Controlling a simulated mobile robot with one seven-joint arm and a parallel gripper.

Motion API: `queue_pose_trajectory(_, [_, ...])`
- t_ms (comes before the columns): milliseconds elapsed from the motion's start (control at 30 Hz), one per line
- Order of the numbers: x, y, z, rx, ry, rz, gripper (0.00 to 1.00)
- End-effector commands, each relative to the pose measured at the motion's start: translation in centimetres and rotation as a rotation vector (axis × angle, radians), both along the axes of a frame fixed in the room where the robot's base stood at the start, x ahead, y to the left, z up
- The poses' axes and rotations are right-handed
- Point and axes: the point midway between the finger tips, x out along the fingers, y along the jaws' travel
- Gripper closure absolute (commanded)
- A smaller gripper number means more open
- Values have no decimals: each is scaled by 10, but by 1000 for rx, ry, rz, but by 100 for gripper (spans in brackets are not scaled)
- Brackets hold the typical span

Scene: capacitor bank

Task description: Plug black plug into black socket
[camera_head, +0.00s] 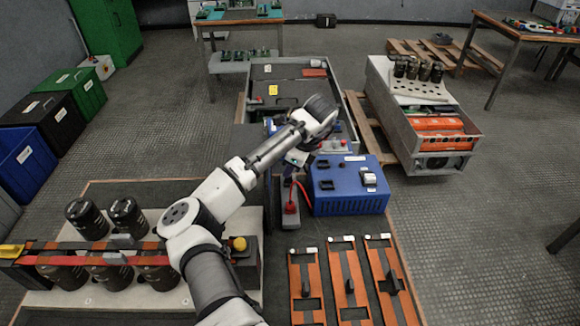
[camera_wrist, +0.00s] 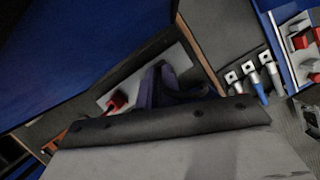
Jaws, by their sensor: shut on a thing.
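My gripper (camera_head: 289,178) reaches down beside the left side of the blue box. In the wrist view its dark fingers (camera_wrist: 163,86) are shut on a dark thing, which seems to be the black plug. The plug itself is mostly hidden by the fingers. They are over a light grey strip (camera_wrist: 183,62), which also shows in the head view (camera_head: 291,219). A red plug (camera_head: 291,207) with a red cable is at the strip's near end; it shows in the wrist view (camera_wrist: 116,101). I cannot make out the black socket or whether the black plug touches it.
The blue box (camera_head: 350,203) stands close to the right of my gripper. Orange slotted bars (camera_head: 345,285) lie in front. Black cylinders (camera_head: 85,218) stand at left under my arm's side. A grey cabinet (camera_head: 385,85) with orange parts is at right.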

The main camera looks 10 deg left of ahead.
Motion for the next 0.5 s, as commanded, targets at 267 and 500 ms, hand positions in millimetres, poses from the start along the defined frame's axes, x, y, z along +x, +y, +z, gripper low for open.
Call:
queue_pose_trajectory(267, [0,0,-4,-1,0,0,92])
queue_pose_trajectory(500, [0,0,-4,0,0,0,68])
